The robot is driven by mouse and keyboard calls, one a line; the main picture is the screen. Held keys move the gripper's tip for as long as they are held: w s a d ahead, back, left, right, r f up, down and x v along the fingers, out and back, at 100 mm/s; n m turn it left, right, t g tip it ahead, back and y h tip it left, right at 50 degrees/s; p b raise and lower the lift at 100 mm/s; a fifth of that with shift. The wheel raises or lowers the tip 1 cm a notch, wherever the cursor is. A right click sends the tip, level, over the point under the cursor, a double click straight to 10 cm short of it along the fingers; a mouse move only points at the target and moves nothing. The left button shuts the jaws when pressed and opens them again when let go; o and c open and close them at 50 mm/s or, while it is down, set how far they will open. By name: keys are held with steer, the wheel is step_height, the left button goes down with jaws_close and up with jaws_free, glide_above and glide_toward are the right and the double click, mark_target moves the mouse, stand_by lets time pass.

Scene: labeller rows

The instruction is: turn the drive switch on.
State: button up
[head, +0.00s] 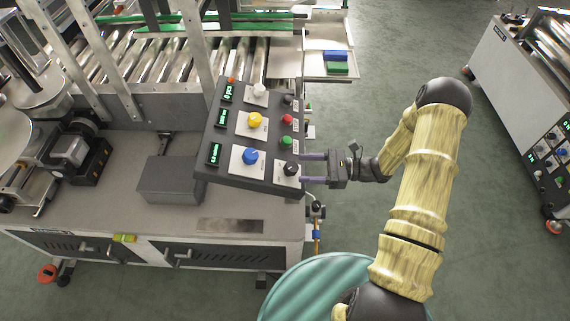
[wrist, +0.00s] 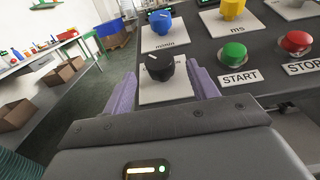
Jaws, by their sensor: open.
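The black rotary switch (head: 291,168) sits on a white plate at the lower right corner of the dark control panel (head: 225,172). In the wrist view the black switch (wrist: 160,68) stands between my two purple fingers, with a light pointer line on its top. I cannot read its plate's label. My gripper (head: 303,168) is open at the panel's right edge, its fingers pointing at the switch. In the wrist view my gripper (wrist: 162,78) has one finger on each side of the switch, with gaps showing; contact cannot be told.
A blue knob (head: 250,156) and a yellow knob (head: 255,119) are on the panel. A roller conveyor (head: 150,62) is behind.

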mark_target(285, 166)
steer(key=a+p, duration=0.1)
steer(key=a, duration=0.6)
steer(key=shift+w, duration=0.15)
steer(key=shift+d, duration=0.1)
steer(key=c, duration=1)
